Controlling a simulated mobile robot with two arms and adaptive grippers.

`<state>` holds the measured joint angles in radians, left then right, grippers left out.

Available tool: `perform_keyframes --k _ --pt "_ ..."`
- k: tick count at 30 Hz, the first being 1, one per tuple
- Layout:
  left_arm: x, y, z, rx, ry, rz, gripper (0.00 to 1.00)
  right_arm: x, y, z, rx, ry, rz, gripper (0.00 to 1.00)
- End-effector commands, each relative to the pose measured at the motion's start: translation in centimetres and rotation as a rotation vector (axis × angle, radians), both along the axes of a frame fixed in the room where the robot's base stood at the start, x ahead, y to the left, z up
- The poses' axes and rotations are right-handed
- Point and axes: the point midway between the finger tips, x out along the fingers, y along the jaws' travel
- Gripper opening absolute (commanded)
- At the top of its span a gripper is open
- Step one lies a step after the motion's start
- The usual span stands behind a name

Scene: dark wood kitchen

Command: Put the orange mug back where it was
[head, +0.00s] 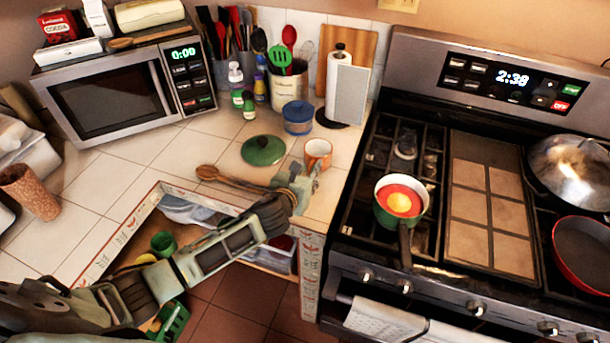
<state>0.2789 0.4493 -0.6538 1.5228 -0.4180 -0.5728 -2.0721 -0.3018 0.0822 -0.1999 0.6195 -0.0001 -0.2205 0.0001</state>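The orange mug (318,152) is near the right end of the white tiled counter, close to the stove. It looks upright, with its pale inside facing up. My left gripper (304,178) is at the mug's near side, around where its handle would be. The fingertips overlap the mug's lower part in the picture, so I cannot tell whether they hold it or are only beside it. My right gripper is not in view.
A green lid (263,150), a wooden spoon (232,179) and a blue container (298,117) are close by. A paper towel stand (340,75) is behind the mug. A green pan (401,199) sits on the stove (490,205). Open space with stored items shows below the counter.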

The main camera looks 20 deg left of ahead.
Motion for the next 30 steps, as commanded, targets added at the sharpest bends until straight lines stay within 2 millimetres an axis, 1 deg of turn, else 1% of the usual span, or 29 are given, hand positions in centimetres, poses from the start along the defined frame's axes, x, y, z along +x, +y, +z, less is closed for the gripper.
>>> perform_keyframes --k 5,8,15,21,25,30 --pt "-1.2 0.1 0.6 0.001 -0.001 0.000 0.27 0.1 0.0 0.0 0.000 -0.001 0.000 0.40" --pt "-2.6 0.2 1.2 0.001 -0.001 -0.002 0.27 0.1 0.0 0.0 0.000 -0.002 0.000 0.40" --pt "-6.9 0.4 2.8 0.001 0.000 -0.001 0.27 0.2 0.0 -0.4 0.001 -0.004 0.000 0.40" --pt "-9.7 0.6 4.0 0.001 0.000 0.000 0.27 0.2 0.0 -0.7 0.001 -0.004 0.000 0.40" --pt "-10.7 0.7 4.5 0.000 -0.001 0.000 0.27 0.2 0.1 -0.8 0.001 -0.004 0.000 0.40" --pt "-11.1 0.7 4.8 -0.001 -0.001 0.000 0.27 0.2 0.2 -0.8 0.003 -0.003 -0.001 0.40"
